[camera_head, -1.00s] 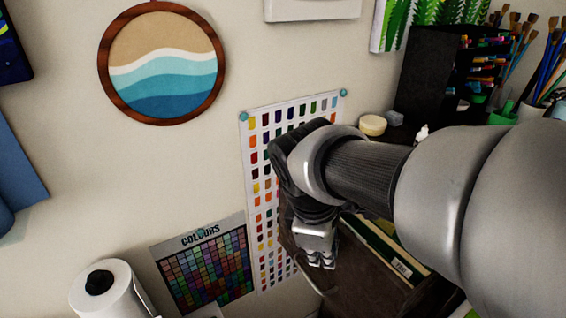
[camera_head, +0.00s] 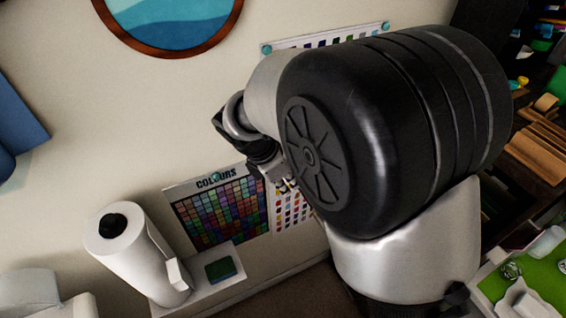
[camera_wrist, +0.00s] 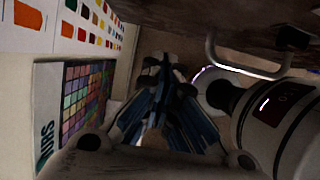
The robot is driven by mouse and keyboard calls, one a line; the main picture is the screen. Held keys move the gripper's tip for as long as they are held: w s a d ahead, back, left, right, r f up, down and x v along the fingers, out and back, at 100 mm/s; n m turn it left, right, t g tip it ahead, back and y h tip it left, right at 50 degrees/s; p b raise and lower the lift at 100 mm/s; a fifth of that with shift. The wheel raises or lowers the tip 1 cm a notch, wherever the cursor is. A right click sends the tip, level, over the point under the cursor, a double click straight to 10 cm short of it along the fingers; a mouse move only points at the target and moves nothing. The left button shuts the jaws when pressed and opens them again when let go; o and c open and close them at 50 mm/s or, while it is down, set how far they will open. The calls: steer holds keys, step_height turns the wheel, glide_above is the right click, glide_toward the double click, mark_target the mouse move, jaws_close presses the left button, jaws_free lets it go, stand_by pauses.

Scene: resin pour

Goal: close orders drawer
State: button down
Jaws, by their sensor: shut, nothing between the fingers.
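A brown wooden panel (camera_wrist: 180,17) with a pale bent-bar handle (camera_wrist: 240,70) crosses the top of the wrist view. It looks like the drawer unit, but I see no label, so I cannot tell if it is the orders drawer or how far it stands open. My gripper (camera_wrist: 165,68) is shut and empty, below the panel and left of the handle, with no clear contact. In the head view my gripper (camera_head: 286,186) shows small beside the wall charts, partly behind my arm. My arm hides the drawer unit there.
The COLOURS chart (camera_head: 222,207) and a swatch sheet (camera_head: 292,212) hang on the wall close to my gripper. A white paper roll (camera_head: 135,255) stands at the lower left. Wooden boards (camera_head: 540,150) and a green mat (camera_head: 545,290) lie at the right.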

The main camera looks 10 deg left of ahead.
steer(key=shift+w+d+f+b, duration=0.2)
steer(key=shift+w+d, duration=0.45)
steer(key=shift+d, duration=0.25)
steer(key=shift+w+d+f+b, duration=0.15)
steer(key=shift+w+d, duration=0.45)
steer(key=shift+d, duration=0.3)
steer(key=w+d+p, duration=0.3)
steer(key=w+d, duration=0.1)
steer(key=d, duration=0.2)
steer(key=w+d+p, duration=0.4)
steer(key=d, duration=0.2)
steer(key=w+d+p, duration=0.3)
steer(key=w+d, duration=0.2)
steer(key=d, duration=0.2)
steer(key=shift+d, duration=0.1)
steer(key=shift+s, duration=0.1)
